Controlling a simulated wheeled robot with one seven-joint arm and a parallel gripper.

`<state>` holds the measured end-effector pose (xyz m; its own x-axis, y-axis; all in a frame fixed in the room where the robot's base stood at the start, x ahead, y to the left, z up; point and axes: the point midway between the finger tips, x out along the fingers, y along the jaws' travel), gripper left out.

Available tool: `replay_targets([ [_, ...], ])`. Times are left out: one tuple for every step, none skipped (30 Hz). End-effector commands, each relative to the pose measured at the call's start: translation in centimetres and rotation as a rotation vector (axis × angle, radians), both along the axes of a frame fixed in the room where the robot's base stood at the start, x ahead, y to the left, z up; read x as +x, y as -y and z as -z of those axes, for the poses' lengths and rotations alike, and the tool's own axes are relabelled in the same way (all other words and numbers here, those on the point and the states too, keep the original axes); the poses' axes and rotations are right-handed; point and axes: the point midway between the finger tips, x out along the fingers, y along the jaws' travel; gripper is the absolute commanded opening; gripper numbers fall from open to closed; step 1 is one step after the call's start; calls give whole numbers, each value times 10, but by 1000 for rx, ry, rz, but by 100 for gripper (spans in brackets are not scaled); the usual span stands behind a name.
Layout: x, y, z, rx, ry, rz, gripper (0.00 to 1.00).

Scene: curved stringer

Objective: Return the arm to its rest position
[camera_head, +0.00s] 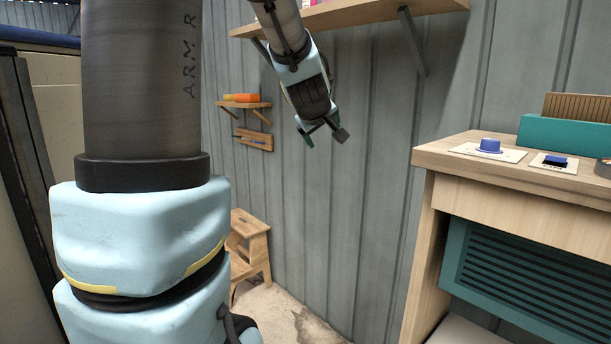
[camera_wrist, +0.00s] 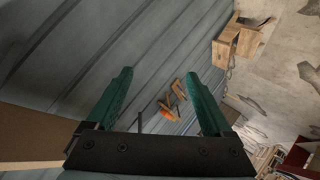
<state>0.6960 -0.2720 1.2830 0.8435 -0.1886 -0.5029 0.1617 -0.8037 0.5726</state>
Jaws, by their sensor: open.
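My gripper (camera_head: 322,133) hangs in mid-air in front of the grey panelled wall in the head view, below the upper wooden shelf. Its fingers point down and are spread apart. In the wrist view its two green fingers (camera_wrist: 165,100) stand wide apart with nothing between them but distant background. My arm runs from the large column at the left of the head view, and part of it is out of frame at the top.
An upper wooden shelf (camera_head: 345,15) with a bracket is close above my gripper. A wooden bench (camera_head: 432,155) with a blue button (camera_head: 490,145) stands at right. A small shelf (camera_head: 246,104) and a step stool (camera_head: 248,244) are at the wall behind. Floor between is clear.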

Motion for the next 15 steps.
replay_targets([
  [-17,-10,33,67,-76,41,86],
  [-28,-15,50,108,-120,70,86],
  [-43,-22,72,159,-179,107,86],
  [-55,-28,88,196,-224,135,86],
  [-67,-34,103,231,-269,164,86],
  [-85,-42,123,276,-331,204,86],
  [-99,-48,137,309,-376,234,86],
  [-113,-55,150,339,-422,262,86],
  [-132,-63,165,377,-479,300,86],
  [-145,-69,175,402,-520,328,86],
  [-159,-75,185,426,-559,355,86],
  [-175,-82,195,453,-608,387,86],
  [-186,-87,202,471,-639,410,86],
  [-196,-92,207,486,-668,429,86],
  [-208,-97,213,504,-702,453,86],
])
